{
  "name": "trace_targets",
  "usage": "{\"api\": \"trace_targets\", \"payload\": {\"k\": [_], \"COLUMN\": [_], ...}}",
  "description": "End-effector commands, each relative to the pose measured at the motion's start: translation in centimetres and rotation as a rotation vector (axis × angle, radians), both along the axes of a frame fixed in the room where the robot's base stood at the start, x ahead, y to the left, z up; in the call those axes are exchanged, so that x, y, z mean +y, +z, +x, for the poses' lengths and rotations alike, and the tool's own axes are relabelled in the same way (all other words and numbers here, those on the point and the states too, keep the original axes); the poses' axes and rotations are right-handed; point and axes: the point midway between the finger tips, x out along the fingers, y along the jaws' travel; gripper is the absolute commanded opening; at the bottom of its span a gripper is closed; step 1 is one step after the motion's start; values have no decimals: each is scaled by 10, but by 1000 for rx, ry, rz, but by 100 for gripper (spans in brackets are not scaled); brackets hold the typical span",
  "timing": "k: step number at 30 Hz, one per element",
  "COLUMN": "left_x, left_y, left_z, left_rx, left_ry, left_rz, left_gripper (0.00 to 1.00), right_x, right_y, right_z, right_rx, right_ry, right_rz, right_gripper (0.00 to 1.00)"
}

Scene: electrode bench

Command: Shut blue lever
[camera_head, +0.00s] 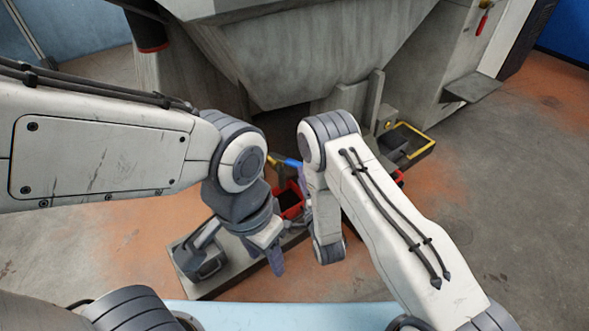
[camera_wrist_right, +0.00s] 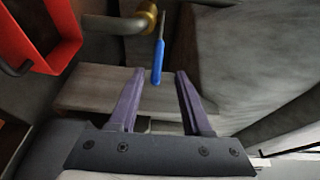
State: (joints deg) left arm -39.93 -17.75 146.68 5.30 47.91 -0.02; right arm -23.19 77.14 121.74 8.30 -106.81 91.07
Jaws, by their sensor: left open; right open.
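The blue lever (camera_wrist_right: 158,60) hangs down from a brass valve (camera_wrist_right: 148,14) on a grey pipe in the right wrist view. In the head view the blue lever (camera_head: 292,162) is small, partly behind my right arm. My right gripper (camera_wrist_right: 159,73) is open, and the lever's lower end appears between its fingertips in the picture. I cannot tell whether they touch. In the head view my right gripper is mostly hidden by its own arm. My left gripper (camera_head: 272,250) is open, lower and nearer, above the grey bench, away from the lever.
A red bin (camera_head: 290,203) sits between my arms and shows as a red frame (camera_wrist_right: 67,50) at the right wrist view's left. A yellow-rimmed dark tray (camera_head: 426,146) lies to the right. A large grey machine (camera_head: 310,60) stands behind. Open floor lies at right.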

Motion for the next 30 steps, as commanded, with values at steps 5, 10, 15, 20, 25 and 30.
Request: {"api": "trace_targets", "payload": {"k": [5,10,15,20,25,30], "left_x": [0,0,0,0,0,0], "left_y": [-10,-23,-38,-49,-54,-54], "left_z": [0,0,0,0,0,0], "left_rx": [-1,-1,-1,0,0,0], "left_ry": [0,0,0,0,0,0], "left_rz": [-1,-1,-1,0,0,0], "left_gripper": [50,50,50,50,50,50], "right_x": [-3,4,12,19,22,23], "right_y": [-9,-9,-10,-9,-8,-6], "right_z": [2,26,58,82,94,97], "right_rx": [-28,-32,-32,-29,-26,-25], "right_ry": [-5,-4,-6,-4,-3,-3], "right_rz": [40,42,40,39,36,36], "right_gripper": [49,49,49,49,49,49]}}
